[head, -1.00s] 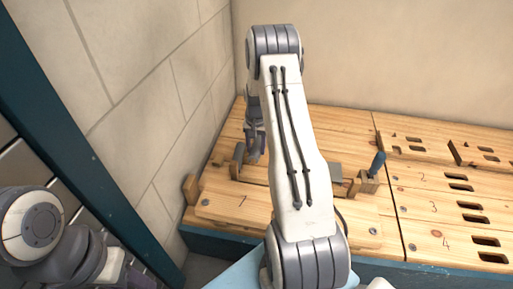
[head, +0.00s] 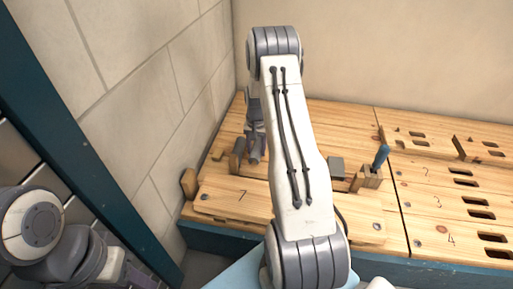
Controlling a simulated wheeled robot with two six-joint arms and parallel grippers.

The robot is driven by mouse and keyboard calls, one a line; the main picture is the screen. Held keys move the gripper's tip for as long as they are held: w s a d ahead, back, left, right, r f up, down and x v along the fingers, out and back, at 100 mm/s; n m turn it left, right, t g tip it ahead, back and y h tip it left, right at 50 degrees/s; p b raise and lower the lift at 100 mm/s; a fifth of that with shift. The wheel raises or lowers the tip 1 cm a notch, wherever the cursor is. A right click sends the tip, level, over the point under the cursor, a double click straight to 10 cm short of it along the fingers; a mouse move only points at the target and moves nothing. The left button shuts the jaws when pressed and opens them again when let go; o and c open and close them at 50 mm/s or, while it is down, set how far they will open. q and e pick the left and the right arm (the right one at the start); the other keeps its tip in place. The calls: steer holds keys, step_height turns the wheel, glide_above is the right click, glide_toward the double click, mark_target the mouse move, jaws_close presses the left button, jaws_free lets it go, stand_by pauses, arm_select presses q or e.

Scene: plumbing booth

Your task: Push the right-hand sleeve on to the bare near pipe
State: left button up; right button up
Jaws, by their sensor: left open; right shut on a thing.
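My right arm crosses the middle of the head view and bends down at the far side. Its gripper (head: 256,143) is small and partly hidden, and is shut on a grey cylindrical piece (head: 255,157), which looks like the sleeve. This is low over the bench, close beside an upright grey-brown block (head: 237,150). I cannot tell whether the sleeve is around a pipe end. The bare near pipe cannot be made out; my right forearm covers the bench middle. My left gripper (head: 134,277) is at the lower left, open, away from the bench and only partly seen.
The wooden bench (head: 232,192) has numbered boards. A grey block (head: 336,167) and a wooden clamp with a blue handle (head: 381,157) stand right of my forearm. A tiled wall (head: 150,120) closes the left side. Slotted boards (head: 460,205) lie at the right.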

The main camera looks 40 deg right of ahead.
stand_by(0.4)
steer(key=shift+p, duration=0.4)
steer(key=shift+f, duration=0.2)
steer(key=shift+f+b, duration=0.35)
steer(key=shift+f, duration=1.1)
steer(key=shift+p, duration=0.4)
steer(key=shift+f, duration=0.2)
stand_by(0.4)
